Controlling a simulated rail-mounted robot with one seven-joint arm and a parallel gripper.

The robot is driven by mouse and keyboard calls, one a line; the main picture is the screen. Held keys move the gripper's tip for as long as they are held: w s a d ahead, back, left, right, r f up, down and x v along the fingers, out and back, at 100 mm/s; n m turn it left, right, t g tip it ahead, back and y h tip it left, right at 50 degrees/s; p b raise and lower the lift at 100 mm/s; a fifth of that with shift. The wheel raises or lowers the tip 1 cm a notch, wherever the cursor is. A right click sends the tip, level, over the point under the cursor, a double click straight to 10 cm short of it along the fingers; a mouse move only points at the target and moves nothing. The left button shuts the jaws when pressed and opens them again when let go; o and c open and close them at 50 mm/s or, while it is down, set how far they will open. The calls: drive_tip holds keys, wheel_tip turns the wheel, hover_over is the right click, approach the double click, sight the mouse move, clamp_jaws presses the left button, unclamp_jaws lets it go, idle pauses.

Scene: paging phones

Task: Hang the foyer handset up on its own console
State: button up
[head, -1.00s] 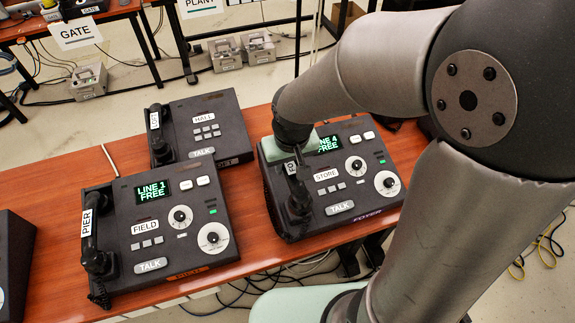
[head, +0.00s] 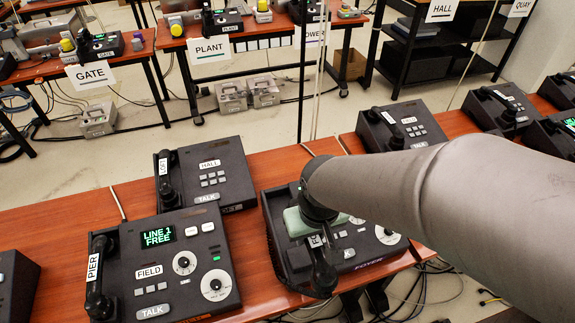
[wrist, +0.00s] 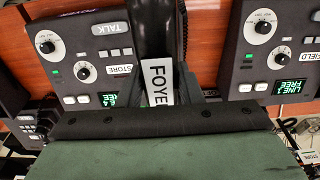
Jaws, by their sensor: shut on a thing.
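The foyer handset (head: 325,272) is black with a white label reading FOYE in the wrist view (wrist: 158,82). My gripper (head: 315,237) is shut on it around the label. The handset is over the left side of the foyer console (head: 370,254), the dark desk unit with FOYER on its front edge and a STORE label on its face. That console is on the left of the wrist view (wrist: 88,88). My gripper and arm hide much of the console and its cradle. I cannot tell whether the handset touches the cradle.
The FIELD console (head: 180,262) with the PIER handset (head: 96,280) stands close on the left. The HALL console (head: 228,180) with its handset is behind it. More consoles stand at the right. Wooden table (head: 60,222) shows between units.

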drive_tip(key=w+f+b, duration=0.1)
drive_tip(key=w, duration=0.1)
drive_tip(key=w+a+f, duration=0.1)
drive_tip(key=w, duration=0.2)
drive_tip(key=w+a+f+b, duration=0.1)
drive_tip(key=w+f, duration=0.1)
drive_tip(key=shift+w+a+b, duration=0.1)
drive_tip(key=shift+w+b, duration=0.2)
drive_tip(key=shift+w, duration=0.05)
drive_tip(key=w+f+b, duration=0.1)
drive_tip(key=w+f, duration=0.1)
drive_tip(key=w+a+f+b, duration=0.1)
drive_tip(key=w+f+b, duration=0.1)
drive_tip(key=f, duration=0.1)
drive_tip(key=shift+w+a+f+b, duration=0.1)
drive_tip(key=shift+f+b, duration=0.05)
drive_tip(key=shift+b, duration=0.15)
drive_tip(key=shift+w+f+b, duration=0.15)
drive_tip(key=shift+f+b, duration=0.9)
drive_tip(key=shift+f, duration=0.5)
drive_tip(key=shift+f, duration=0.15)
drive_tip(key=o, duration=1.1)
